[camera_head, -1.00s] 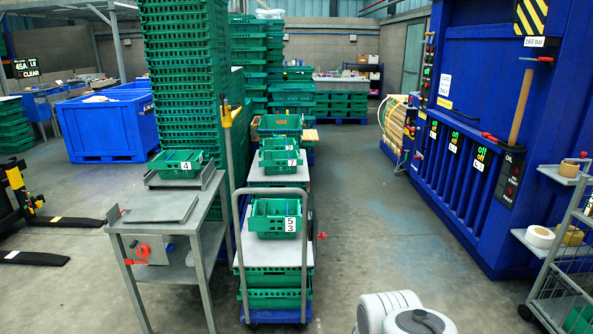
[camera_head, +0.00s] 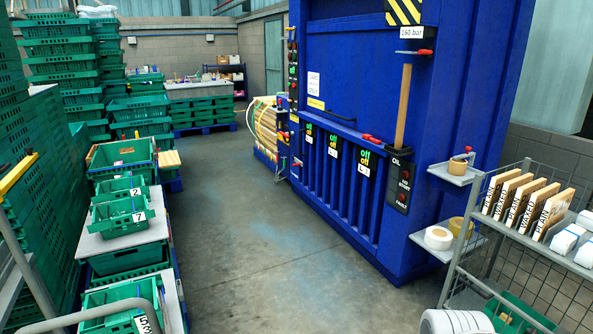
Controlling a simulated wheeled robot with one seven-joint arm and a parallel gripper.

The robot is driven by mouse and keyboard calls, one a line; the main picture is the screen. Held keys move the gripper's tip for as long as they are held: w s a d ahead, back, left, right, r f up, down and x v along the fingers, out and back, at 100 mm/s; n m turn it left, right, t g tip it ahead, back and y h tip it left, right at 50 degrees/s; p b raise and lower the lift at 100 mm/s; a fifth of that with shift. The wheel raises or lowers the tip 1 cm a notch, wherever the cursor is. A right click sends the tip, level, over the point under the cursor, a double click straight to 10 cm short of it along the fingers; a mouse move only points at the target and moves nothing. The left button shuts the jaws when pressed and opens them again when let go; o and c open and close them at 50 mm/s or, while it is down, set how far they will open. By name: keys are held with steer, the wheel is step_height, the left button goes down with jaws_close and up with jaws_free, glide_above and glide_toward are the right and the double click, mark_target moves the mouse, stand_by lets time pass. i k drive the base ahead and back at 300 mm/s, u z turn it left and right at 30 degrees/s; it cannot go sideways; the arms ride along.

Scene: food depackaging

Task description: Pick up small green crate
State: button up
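Several small green crates stand in a row at the left. One crate labelled 7 (camera_head: 118,218) sits on a grey board on a stack of green crates. Just behind it is a crate labelled 2 (camera_head: 116,188). A nearer crate labelled 53 (camera_head: 112,300) stands at the bottom left, partly hidden by a grey trolley handle. Another green crate (camera_head: 518,318) shows partly at the lower right, low in the wire rack. Which crate is the task's is not clear from the view. My gripper is not in view; a white rounded part of my arm shows at the bottom edge.
Tall green crate stacks (camera_head: 62,60) stand at the left and back. A blue baler (camera_head: 400,140) fills the right middle. The concrete floor (camera_head: 260,270) between is clear.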

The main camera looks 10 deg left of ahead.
mark_target(120, 225)
steer(key=u, duration=0.1)
steer(key=i, duration=1.7)
steer(key=u, duration=1.25)
steer(key=i, duration=1)
steer(key=u, duration=0.8)
